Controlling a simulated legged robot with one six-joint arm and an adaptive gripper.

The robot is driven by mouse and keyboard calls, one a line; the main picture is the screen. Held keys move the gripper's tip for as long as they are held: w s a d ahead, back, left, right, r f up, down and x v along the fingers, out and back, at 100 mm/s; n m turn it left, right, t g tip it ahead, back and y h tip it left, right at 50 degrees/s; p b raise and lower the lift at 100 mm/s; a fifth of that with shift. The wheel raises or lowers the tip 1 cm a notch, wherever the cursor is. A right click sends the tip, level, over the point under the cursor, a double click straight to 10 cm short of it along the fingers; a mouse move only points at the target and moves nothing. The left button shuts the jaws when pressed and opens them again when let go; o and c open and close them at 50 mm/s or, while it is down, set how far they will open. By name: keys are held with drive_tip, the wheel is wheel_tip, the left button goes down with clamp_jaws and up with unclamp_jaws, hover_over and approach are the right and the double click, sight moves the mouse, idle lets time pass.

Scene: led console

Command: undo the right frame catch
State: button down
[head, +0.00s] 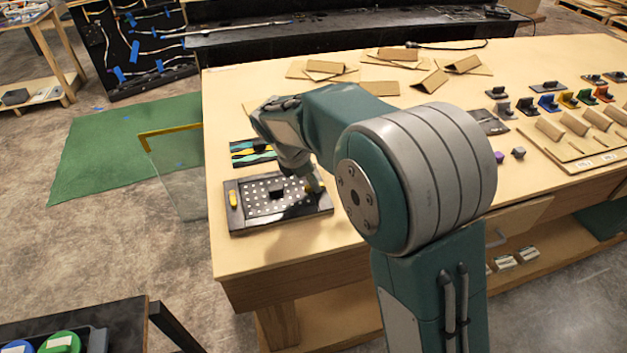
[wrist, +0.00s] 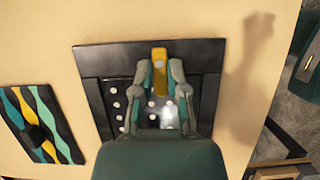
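The led console (head: 240,222) is a black-framed panel with a grid of white dots and a dark knob in its middle, lying on the wooden table. Its left yellow catch (head: 233,198) is in plain view. The right catch (head: 308,187) is mostly hidden by my gripper (head: 314,184) in the head view. In the wrist view the right catch (wrist: 160,55) stands at the top of the frame, between the two fingers of my gripper (wrist: 160,68). The fingers are apart, with a small gap seen on each side of the catch. Contact cannot be made out.
A wavy-patterned panel (head: 243,152) with a dark knob lies just behind the console; it also shows in the wrist view (wrist: 40,124). A clear panel with a yellow top edge (head: 170,129) stands off the table's left edge. Bare tabletop (head: 280,250) lies in front.

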drive_tip(key=shift+w+d+m, duration=0.15)
drive_tip(key=shift+m, duration=0.15)
drive_tip(key=m, duration=0.1)
drive_tip(key=m+g, duration=0.1)
drive_tip(key=m, duration=0.1)
drive_tip(key=shift+w+m+g, duration=0.2)
drive_tip(key=shift+m+g, duration=0.1)
drive_tip(key=m+g, duration=0.1)
drive_tip(key=m, duration=0.1)
drive_tip(key=m+g, duration=0.1)
drive_tip(key=m, duration=0.2)
drive_tip(key=shift+w+d, duration=0.15)
drive_tip(key=shift+d, duration=0.05)
drive_tip(key=m+y, duration=0.1)
drive_tip(key=m, duration=0.2)
drive_tip(key=m+g, duration=0.1)
drive_tip(key=m, duration=0.1)
drive_tip(key=shift+w+d+m+g+y, duration=0.1)
drive_tip(key=shift+d+m+g+y, duration=0.05)
drive_tip(key=shift+m+g+y, duration=0.2)
drive_tip(key=shift+d+m+y, duration=0.1)
drive_tip(key=shift+m+y, duration=0.45)
drive_tip(key=shift+m, duration=0.9)
drive_tip(key=c, duration=0.7)
unclamp_jaws()
drive_tip(key=shift+o, duration=0.2)
